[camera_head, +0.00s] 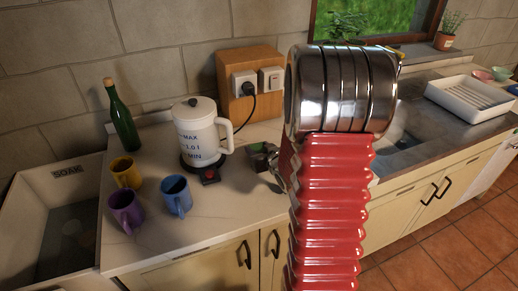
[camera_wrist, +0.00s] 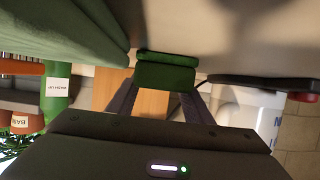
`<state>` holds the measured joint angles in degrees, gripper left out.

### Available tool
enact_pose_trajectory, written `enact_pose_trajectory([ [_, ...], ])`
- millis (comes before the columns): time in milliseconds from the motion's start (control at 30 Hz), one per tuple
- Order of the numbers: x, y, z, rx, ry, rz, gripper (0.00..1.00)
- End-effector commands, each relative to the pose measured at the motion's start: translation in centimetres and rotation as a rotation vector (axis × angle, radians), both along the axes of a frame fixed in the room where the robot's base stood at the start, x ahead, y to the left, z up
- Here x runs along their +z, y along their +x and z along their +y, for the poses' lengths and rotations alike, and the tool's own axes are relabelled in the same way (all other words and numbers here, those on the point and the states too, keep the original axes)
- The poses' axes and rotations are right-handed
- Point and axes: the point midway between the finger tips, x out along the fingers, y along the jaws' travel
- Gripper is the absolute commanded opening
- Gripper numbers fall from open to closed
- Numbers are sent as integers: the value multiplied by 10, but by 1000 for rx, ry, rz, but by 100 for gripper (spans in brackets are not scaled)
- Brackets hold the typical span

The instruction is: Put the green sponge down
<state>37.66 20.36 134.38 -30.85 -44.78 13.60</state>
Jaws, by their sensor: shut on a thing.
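The green sponge (camera_wrist: 165,76) sits between the two finger tips of my gripper (camera_wrist: 162,88) in the wrist view. The gripper is shut on it. In the head view the sponge is a small, dark green patch (camera_head: 262,148) over the counter just right of the kettle. My arm hides most of the gripper there. I cannot tell whether the sponge touches the counter (camera_head: 230,205).
The white kettle (camera_head: 198,135) stands close left of the sponge, with a socket box (camera_head: 250,83) behind. Yellow (camera_head: 126,172), purple (camera_head: 124,211) and blue (camera_head: 176,194) mugs and a green bottle (camera_head: 121,118) stand further left. A sink (camera_head: 400,152) lies right.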

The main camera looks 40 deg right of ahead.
Motion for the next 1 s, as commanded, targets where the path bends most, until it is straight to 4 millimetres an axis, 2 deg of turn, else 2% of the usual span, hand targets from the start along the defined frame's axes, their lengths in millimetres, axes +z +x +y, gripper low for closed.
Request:
enact_pose_trajectory([
  [300, -1, 0, 0, 0, 0, 0, 25],
  [333, -2, 0, 0, 0, 0, -1, 47],
  [600, -1, 0, 0, 0, 0, -1, 65],
  [1000, 2, -1, 2, 1, -1, 0, 65],
])
